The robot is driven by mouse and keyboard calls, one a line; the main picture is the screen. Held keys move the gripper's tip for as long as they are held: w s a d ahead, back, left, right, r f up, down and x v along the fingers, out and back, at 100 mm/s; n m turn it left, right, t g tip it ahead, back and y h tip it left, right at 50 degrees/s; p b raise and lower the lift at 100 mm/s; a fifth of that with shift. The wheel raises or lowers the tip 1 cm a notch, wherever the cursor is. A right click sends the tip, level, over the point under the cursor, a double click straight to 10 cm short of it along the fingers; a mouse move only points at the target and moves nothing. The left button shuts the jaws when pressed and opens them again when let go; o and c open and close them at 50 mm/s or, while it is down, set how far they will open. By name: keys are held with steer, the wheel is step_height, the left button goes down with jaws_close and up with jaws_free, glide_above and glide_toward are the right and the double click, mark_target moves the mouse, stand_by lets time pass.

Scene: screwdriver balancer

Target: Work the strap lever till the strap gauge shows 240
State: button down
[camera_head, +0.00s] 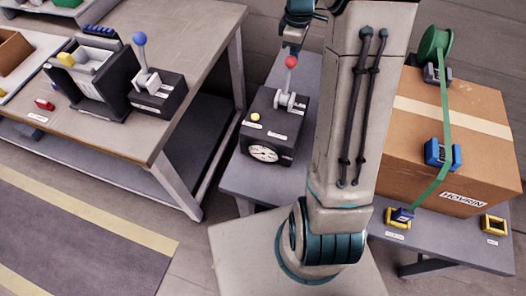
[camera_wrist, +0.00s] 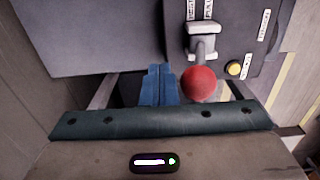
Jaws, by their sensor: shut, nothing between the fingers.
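The strap lever has a red ball knob (camera_head: 291,62) on a light grey shaft (camera_head: 289,88) and stands up from a dark box (camera_head: 270,118). The round white strap gauge (camera_head: 263,153) is on the front of the box; its reading is too small to tell. My gripper (camera_head: 294,47) is just above the knob in the head view. In the wrist view my gripper's blue fingers (camera_wrist: 158,84) are shut and empty, with the red knob (camera_wrist: 198,83) close beside them on the right. I cannot tell whether they touch. The green strap (camera_head: 446,120) runs over a brown carton.
A yellow button (camera_head: 255,117) is on the lever box. The carton (camera_head: 415,140) stands at right behind my arm, with a blue buckle (camera_head: 441,153). At left, a workbench (camera_head: 130,140) bears another box with a blue-knobbed lever (camera_head: 140,39). Floor between is clear.

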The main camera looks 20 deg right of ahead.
steer(key=shift+f, duration=0.1)
steer(key=shift+s+a+b, duration=0.85)
steer(key=shift+s+a, duration=1.9)
steer(key=shift+s, duration=1.3)
steer(key=w+d+p, duration=0.3)
steer(key=w+d, duration=0.2)
steer(key=w, duration=0.3)
steer(key=shift+d, duration=0.3)
steer(key=shift+s+a+b, duration=0.6)
steer(key=shift+s+a, duration=2.15)
steer(key=shift+s, duration=1.25)
steer(key=w+d+p, duration=0.3)
steer(key=w+d, duration=0.2)
steer(key=w, duration=0.3)
steer(key=shift+d, duration=0.25)
